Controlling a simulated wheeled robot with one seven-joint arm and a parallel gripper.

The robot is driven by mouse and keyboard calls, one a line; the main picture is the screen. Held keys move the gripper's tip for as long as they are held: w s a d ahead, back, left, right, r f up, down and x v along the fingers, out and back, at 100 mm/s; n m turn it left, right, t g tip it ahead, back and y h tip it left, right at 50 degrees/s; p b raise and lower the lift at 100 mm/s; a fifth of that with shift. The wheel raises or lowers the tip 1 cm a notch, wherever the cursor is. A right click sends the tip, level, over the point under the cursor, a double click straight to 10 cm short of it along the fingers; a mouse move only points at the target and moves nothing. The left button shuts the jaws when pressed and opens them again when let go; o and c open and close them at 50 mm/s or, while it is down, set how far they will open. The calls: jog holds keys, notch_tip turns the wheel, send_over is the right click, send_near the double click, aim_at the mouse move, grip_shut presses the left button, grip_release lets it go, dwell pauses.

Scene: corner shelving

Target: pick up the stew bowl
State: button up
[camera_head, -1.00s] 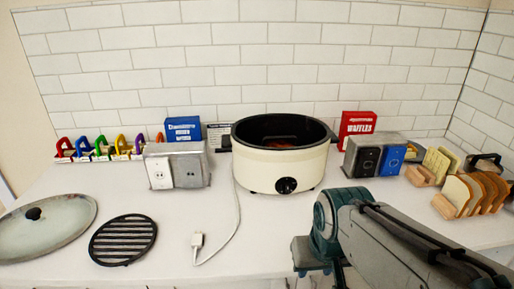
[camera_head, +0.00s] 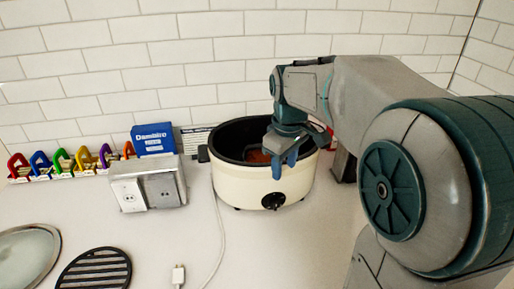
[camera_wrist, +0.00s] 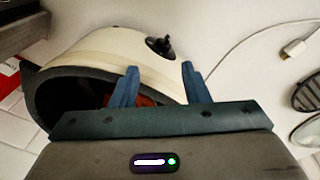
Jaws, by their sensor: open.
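A cream slow cooker (camera_head: 245,186) with a dark inner wall and a black front knob stands on the counter. Reddish-orange stew (camera_head: 257,156) shows low inside it; whether it lies in a separate bowl I cannot tell. My gripper (camera_head: 282,165) is at the cooker's front right, pointing down, and hides part of the opening and rim. In the wrist view my gripper (camera_wrist: 159,68) has its two blue fingers apart with nothing held between them. The cooker (camera_wrist: 100,50) shows beyond and beneath the fingers there, with a little orange stew (camera_wrist: 146,100) near the left finger.
A double outlet box (camera_head: 148,186) stands left of the cooker, with a blue box (camera_head: 153,139) behind it. A white cable (camera_head: 220,245) runs along the counter. A black grate (camera_head: 95,270) and a glass lid (camera_head: 28,255) lie at front left. Tiled wall rises close behind.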

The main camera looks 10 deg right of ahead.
jog(key=w+a+r+n+h+p, duration=0.2)
jog(key=w+r+n+p, duration=0.3)
jog(key=w, duration=0.6)
jog(key=n+g+h, duration=0.1)
jog(key=n+h, duration=0.1)
jog(key=n, duration=0.4)
send_near(258, 145)
jog(key=d+f, duration=0.1)
jog(key=f, duration=0.1)
jog(key=d+f, duration=0.2)
jog(key=shift+d+f, duration=0.2)
jog(key=shift+d, duration=0.1)
jog(key=shift+p+x, duration=0.55)
jog(key=shift+x, duration=2.2)
jog(key=shift+s+f, duration=0.15)
jog(key=shift+f, duration=0.1)
grip_shut()
